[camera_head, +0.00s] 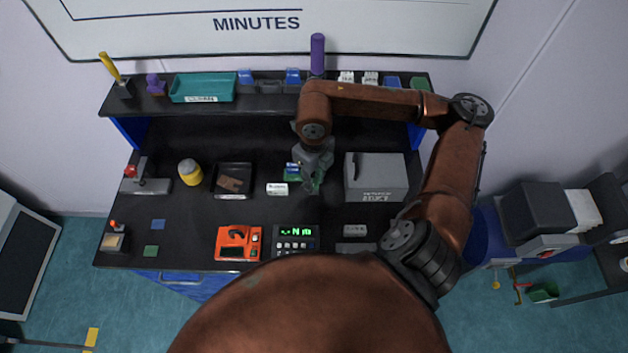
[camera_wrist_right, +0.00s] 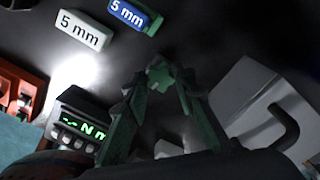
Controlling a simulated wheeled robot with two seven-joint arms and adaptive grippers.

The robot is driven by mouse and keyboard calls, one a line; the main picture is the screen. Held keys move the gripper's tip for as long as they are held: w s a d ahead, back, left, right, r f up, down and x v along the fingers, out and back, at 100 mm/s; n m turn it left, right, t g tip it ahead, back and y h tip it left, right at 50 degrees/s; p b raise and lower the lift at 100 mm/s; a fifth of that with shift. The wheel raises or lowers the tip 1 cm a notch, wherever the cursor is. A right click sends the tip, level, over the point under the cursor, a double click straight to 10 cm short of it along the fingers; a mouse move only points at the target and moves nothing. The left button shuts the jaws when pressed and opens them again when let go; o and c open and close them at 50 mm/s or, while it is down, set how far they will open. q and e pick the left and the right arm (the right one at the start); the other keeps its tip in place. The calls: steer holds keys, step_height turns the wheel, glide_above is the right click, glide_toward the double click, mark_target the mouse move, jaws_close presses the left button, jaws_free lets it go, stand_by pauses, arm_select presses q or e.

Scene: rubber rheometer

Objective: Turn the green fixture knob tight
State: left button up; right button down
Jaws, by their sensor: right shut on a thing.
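In the right wrist view, a small green lobed knob (camera_wrist_right: 159,74) sits between the tips of my right gripper (camera_wrist_right: 161,82). Its two grey-green fingers are closed in on the knob from either side. In the head view, my right gripper (camera_head: 312,183) points down at the dark bench, just right of a blue block. I cannot tell the knob from the fingers there. The fixture under the knob is hidden or too dark to make out. My left gripper is not in view.
A white "5 mm" block (camera_head: 277,189) and a blue "5 mm" block (camera_wrist_right: 128,14) lie close by. A grey box (camera_head: 376,179) with a handle stands to the right. A green-lit display unit (camera_head: 296,240) and an orange device (camera_head: 239,243) stand at the front.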

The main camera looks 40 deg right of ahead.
steer(key=m, duration=0.4)
steer(key=shift+b, duration=0.35)
steer(key=c, duration=1.8)
jaws_free()
steer(key=shift+o, duration=0.2)
